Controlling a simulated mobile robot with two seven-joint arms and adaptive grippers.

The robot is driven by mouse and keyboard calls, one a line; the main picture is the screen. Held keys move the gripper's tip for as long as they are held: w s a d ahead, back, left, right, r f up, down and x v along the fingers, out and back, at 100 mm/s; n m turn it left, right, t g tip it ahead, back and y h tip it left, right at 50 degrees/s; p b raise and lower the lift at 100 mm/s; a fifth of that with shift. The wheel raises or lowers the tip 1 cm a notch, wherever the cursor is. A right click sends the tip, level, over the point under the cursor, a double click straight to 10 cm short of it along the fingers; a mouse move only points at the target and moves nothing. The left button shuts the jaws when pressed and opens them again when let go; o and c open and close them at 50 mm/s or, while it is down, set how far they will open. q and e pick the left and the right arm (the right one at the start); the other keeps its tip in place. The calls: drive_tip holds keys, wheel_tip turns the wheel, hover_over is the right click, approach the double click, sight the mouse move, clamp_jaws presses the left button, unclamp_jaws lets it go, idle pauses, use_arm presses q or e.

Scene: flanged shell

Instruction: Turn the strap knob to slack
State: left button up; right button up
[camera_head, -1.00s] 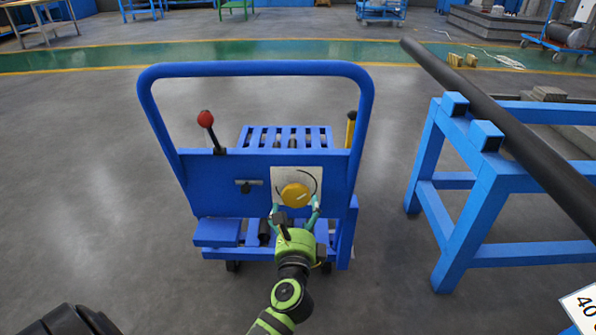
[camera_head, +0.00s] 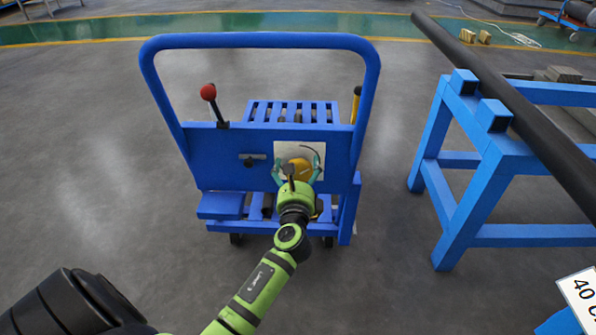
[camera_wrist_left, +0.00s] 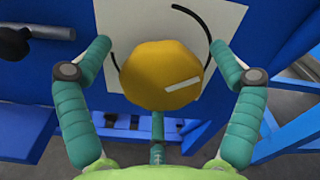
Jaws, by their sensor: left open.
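The strap knob (camera_head: 298,168) is a round yellow knob on a white plate (camera_head: 312,150) on the front of a blue cart. In the left wrist view the knob (camera_wrist_left: 162,75) shows a pale mark pointing to the lower right side, and a black arc is drawn on the plate around it. My left gripper (camera_head: 296,172) is in front of the knob. In the left wrist view its teal fingers (camera_wrist_left: 165,55) are open, one on each side of the knob, with gaps between. My right gripper is not in view.
The blue cart (camera_head: 213,160) has a tall hoop handle, a red-ball lever (camera_head: 208,92) and a small black T-handle (camera_head: 252,160) left of the plate. A blue stand (camera_head: 480,160) carrying a long dark pipe (camera_head: 520,110) is at the right. Floor at the left is clear.

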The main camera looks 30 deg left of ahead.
use_arm(q)
drive_tip(key=c, duration=1.1)
drive_tip(key=shift+a+r+n, duration=0.1)
drive_tip(key=shift+n, duration=0.3)
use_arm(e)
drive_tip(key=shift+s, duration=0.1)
use_arm(q)
drive_tip(key=shift+n, duration=0.4)
drive_tip(key=shift+n+b, duration=0.45)
drive_tip(key=shift+n, duration=0.25)
drive_tip(key=n, duration=0.2)
drive_tip(key=shift+a+n+b, duration=0.1)
drive_tip(key=shift+n+b, duration=0.3)
drive_tip(key=n+b, duration=0.1)
drive_tip(key=n, duration=0.3)
drive_tip(key=shift+c, duration=0.2)
drive_tip(key=shift+n, duration=0.6)
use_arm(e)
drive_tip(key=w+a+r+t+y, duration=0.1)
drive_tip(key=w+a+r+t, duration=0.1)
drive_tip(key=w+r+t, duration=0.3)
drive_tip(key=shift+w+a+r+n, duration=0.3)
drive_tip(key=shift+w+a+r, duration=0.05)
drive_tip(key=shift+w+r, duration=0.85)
